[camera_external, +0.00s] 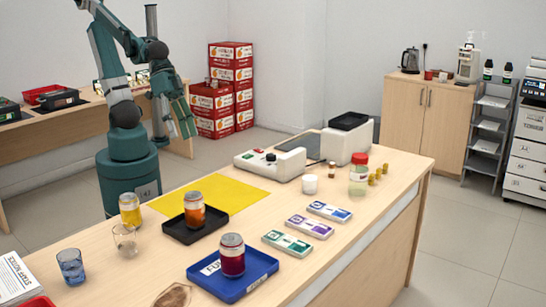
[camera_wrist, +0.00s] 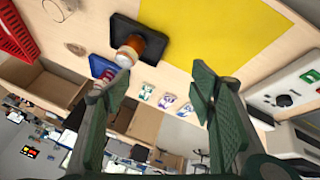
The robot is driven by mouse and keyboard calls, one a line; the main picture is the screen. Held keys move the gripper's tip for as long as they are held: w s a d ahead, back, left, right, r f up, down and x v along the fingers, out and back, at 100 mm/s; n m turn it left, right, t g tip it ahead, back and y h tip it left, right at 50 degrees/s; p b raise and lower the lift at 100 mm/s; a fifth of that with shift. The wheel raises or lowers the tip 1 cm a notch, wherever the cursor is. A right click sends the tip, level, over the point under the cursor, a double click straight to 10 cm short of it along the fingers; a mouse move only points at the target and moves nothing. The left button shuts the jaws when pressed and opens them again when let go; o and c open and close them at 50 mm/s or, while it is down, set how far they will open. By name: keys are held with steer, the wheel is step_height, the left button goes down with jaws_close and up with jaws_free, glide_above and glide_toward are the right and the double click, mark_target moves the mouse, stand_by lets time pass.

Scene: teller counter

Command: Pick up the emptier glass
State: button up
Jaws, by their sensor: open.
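A blue-tinted glass (camera_external: 71,267) stands at the front left of the counter, beside the notice. A clear glass (camera_external: 125,240) stands behind it to the right and looks nearly empty. How much the blue glass holds is too small to tell. Both appear upright. My gripper (camera_external: 180,122) is raised behind the counter, well apart from both glasses. In the wrist view my gripper (camera_wrist: 158,88) has its two fingers spread with nothing between them. I cannot clearly make out either glass in that view.
A yellow mat (camera_external: 230,190) lies behind. Machines (camera_external: 270,163) stand farther right.

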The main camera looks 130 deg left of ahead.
steer(key=w+d+n+g+h+p, duration=0.1)
steer(key=w+d+n+p, duration=0.1)
steer(key=w+d+n, duration=0.4)
steer(key=n+g+h+p, duration=0.2)
steer(key=n+g+p, duration=0.25)
steer(key=n, duration=0.45)
glide_toward(126, 242)
steer(key=s+a+f, duration=0.2)
steer(key=s, duration=0.1)
steer(key=shift+d+f+p, duration=0.15)
steer(key=shift+d+p, duration=0.2)
steer(key=shift+d, duration=0.2)
steer(key=shift+b+x, duration=0.3)
steer(key=shift+x, duration=1)
steer(key=shift+d+f, duration=0.1)
